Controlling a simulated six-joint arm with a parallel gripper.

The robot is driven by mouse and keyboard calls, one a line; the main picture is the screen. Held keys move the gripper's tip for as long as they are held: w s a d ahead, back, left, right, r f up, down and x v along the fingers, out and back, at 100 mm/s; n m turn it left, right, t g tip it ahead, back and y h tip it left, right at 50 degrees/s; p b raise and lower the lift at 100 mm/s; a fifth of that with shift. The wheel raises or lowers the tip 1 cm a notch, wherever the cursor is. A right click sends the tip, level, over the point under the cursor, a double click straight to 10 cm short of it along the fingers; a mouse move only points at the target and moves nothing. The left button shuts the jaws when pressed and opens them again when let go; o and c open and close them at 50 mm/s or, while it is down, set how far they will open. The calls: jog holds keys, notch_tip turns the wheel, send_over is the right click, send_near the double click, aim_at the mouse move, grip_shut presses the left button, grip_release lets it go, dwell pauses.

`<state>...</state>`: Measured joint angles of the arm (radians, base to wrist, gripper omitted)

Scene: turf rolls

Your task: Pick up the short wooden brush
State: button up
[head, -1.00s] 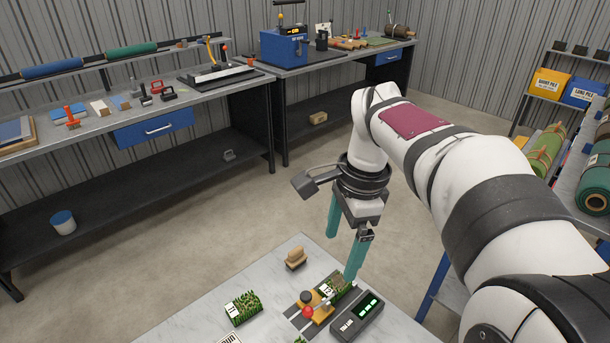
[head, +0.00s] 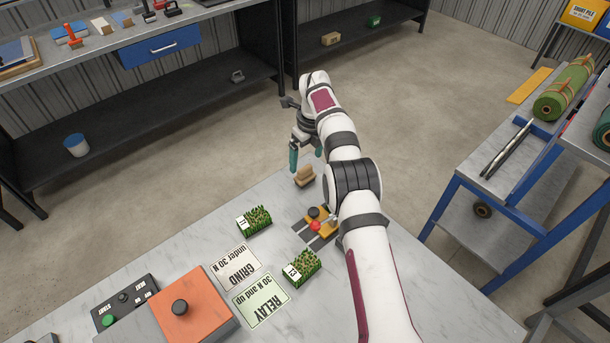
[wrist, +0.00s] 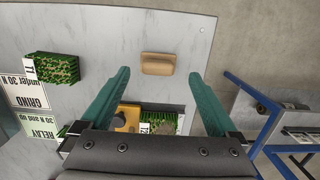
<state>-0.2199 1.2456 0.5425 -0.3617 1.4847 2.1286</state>
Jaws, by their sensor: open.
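The short wooden brush (head: 304,175) stands near the far edge of the pale marbled table (head: 190,250), a tan block with a rounded top. In the wrist view the brush (wrist: 158,64) lies crosswise, ahead of the fingertips and between their lines. My gripper (head: 306,158) has two teal fingers and is above the table's far edge, by the brush. In the wrist view my gripper (wrist: 160,80) is wide open, with nothing between the fingers.
A yellow fixture with a red knob (head: 317,224) is close to my arm. GRIND (head: 236,265) and RELAY (head: 262,300) cards lie flat. A blue-framed rack (head: 500,180) stands right.

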aim_at(305, 168)
jog(key=f, duration=0.4)
jog(key=shift+a+f, duration=0.25)
jog(key=shift+f, duration=0.15)
jog(key=c, duration=1.3)
jog(key=shift+r, duration=0.1)
jog(key=r, duration=0.2)
jog(key=d+r, duration=0.1)
jog(key=r, duration=0.1)
jog(key=shift+r, duration=0.35)
jog(key=s+d+r, duration=0.1)
jog(key=d+r, duration=0.1)
jog(key=d, duration=0.1)
jog(key=s+d+r, duration=0.1)
jog(key=d+r, duration=0.1)
jog(key=d, duration=0.2)
jog(key=s+d+r, duration=0.1)
jog(key=d+r, duration=0.1)
jog(key=d, duration=0.1)
jog(key=shift+s+d+r, duration=0.1)
jog(key=shift+s+d, duration=0.05)
